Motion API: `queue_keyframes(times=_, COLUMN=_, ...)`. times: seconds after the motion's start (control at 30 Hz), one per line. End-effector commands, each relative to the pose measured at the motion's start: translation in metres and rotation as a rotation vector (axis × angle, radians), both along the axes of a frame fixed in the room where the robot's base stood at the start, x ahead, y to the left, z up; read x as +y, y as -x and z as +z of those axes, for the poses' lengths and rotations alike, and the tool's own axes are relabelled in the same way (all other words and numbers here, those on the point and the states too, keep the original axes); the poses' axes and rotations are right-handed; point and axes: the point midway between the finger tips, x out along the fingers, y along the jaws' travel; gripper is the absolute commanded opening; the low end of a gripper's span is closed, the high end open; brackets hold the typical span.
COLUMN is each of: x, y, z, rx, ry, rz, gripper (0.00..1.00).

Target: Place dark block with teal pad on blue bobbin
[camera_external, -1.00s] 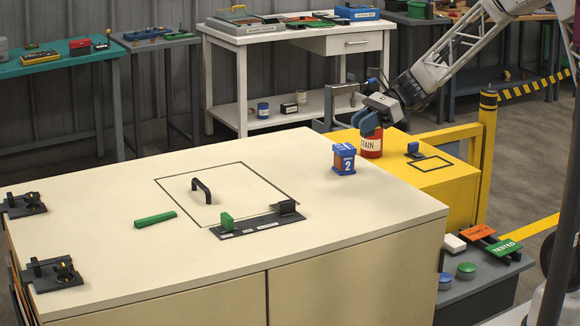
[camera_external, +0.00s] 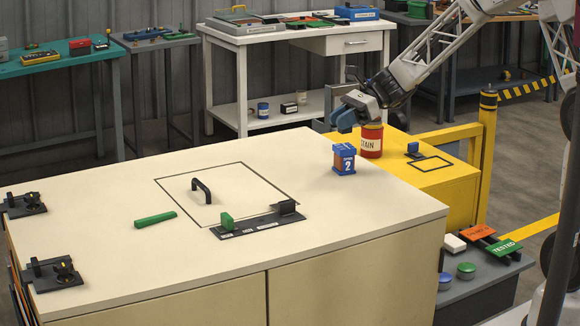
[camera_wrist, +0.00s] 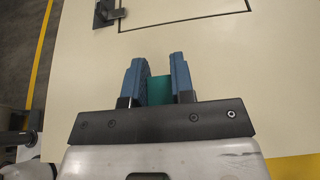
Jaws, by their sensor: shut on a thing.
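My gripper (camera_external: 341,121) is in the air above and just behind the blue bobbin (camera_external: 344,170), with a gap between them. The bobbin stands upright on the cream bench top, with blue ends, a brownish middle and a "2" label. In the wrist view my gripper (camera_wrist: 157,64) is shut on the block, and its teal pad (camera_wrist: 159,91) shows between the blue fingers. The block's dark part cannot be made out. In the external view the fingers hide the block. The bobbin is not visible in the wrist view.
A red tin (camera_external: 370,142) stands on the yellow stand just right of the bobbin. The cream bench (camera_external: 110,225) holds a black handle (camera_external: 202,190), a green bar (camera_external: 155,219) and a dark plate with a green block (camera_external: 227,222). Bench space in front of the bobbin is clear.

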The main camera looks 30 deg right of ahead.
Motion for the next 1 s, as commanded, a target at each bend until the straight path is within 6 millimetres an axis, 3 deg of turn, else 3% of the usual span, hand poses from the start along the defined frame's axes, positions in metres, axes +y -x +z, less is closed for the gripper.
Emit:
queue_keyframes(times=0.4, x=0.000, y=0.000, z=-0.033, rx=0.002, ry=0.000, rz=-0.001, gripper=0.00)
queue_keyframes(times=0.9, x=0.000, y=0.000, z=-0.038, rx=0.000, ry=0.000, rz=0.000, gripper=0.00)
queue_keyframes(times=0.93, x=0.000, y=0.000, z=-0.038, rx=0.000, ry=0.000, rz=0.000, gripper=0.26)
queue_keyframes(times=1.0, x=0.000, y=0.000, z=-0.038, rx=0.000, ry=0.000, rz=0.000, gripper=0.37)
